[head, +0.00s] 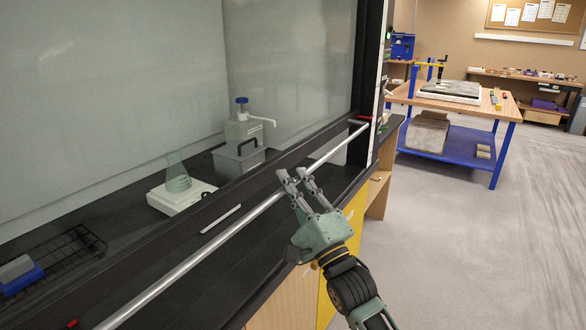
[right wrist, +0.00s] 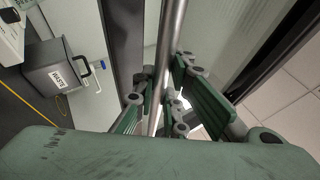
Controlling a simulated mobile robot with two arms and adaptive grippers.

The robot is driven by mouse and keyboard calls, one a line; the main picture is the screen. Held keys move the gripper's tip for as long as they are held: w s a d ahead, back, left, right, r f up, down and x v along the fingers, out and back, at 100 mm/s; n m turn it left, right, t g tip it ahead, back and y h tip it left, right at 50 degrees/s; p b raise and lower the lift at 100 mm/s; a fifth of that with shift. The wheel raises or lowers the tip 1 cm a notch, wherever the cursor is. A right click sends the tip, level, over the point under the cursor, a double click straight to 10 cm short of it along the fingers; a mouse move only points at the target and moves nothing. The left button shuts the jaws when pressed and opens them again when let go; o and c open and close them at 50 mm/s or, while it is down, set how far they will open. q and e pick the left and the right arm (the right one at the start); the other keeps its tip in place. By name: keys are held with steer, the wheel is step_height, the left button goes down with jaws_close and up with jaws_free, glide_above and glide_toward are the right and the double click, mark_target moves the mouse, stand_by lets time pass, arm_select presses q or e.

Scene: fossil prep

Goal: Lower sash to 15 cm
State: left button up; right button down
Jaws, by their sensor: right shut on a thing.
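The fume hood sash is a large glass pane with a black lower frame (head: 315,143). A long grey metal handle bar (head: 232,226) runs along its front, with small red parts near its ends. My right gripper (head: 297,178) is at the bar right of its middle, with its fingers around it. In the right wrist view the bar (right wrist: 174,45) passes between the fingers of the gripper (right wrist: 160,85), which is shut on it. The exact height of the sash above the worktop cannot be read. My left gripper is not in view.
Behind the glass stand a flask (head: 177,175) on a white device (head: 180,199), a grey waste box (head: 239,160) and a black wire rack (head: 75,245). A blue-legged table (head: 400,93) stands at the right. The grey floor (head: 450,240) is clear.

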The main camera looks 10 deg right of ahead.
step_height(320, 180, down, 4)
steer(key=shift+f+b, duration=0.2)
steer(key=shift+b, duration=0.55)
steer(key=c, duration=1.8)
jaws_free()
steer(key=shift+r, duration=0.15)
steer(key=shift+o, duration=0.2)
steer(key=v, duration=1.2)
